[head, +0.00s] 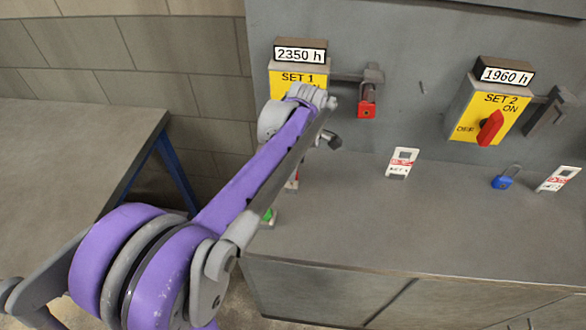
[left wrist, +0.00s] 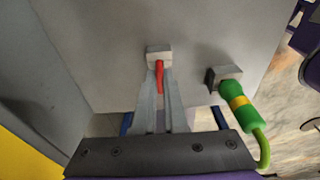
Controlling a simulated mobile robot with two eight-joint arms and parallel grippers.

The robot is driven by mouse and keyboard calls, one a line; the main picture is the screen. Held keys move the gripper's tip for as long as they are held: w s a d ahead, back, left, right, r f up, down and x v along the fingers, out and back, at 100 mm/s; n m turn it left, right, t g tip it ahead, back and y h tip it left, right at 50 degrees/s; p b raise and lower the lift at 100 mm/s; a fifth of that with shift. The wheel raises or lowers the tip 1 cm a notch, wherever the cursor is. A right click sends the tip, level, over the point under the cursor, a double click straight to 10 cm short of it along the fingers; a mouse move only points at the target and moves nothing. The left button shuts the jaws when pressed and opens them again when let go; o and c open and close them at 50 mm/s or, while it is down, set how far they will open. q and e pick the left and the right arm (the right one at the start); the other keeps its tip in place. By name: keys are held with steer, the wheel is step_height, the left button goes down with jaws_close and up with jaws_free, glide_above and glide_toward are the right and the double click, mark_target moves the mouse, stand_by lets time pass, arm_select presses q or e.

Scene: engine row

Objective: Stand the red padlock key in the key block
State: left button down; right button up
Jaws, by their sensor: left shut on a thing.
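In the left wrist view my left gripper (left wrist: 160,80) is shut on the red key (left wrist: 160,74), which shows as a narrow red strip between the fingers. The fingertips are close to a small pale grey block (left wrist: 158,51), apparently the key block, on the grey cabinet top. The key's far end meets the block in the picture; I cannot tell whether it is in the block or just above it. In the head view my purple left arm hides the fingers and most of this area. A red padlock (head: 367,110) hangs at the SET 1 switch box (head: 290,82). My right gripper is not in view.
A green and yellow plug with a cable (left wrist: 236,100) sits at a second grey block (left wrist: 226,73), right of the fingers. On the cabinet top (head: 400,225) are white-and-red tags (head: 402,160) and a blue padlock (head: 502,182). The SET 2 box (head: 490,112) is at right. The cabinet front is clear.

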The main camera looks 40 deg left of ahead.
arm_select(q)
steer(key=shift+f+b, duration=0.4)
steer(key=shift+f, duration=0.4)
steer(key=c, duration=0.9)
jaws_free()
steer(key=r, duration=0.7)
steer(key=d+r, duration=0.1)
steer(key=r, duration=0.2)
steer(key=shift+w+r+p, duration=0.3)
steer(key=shift+r+p, duration=0.1)
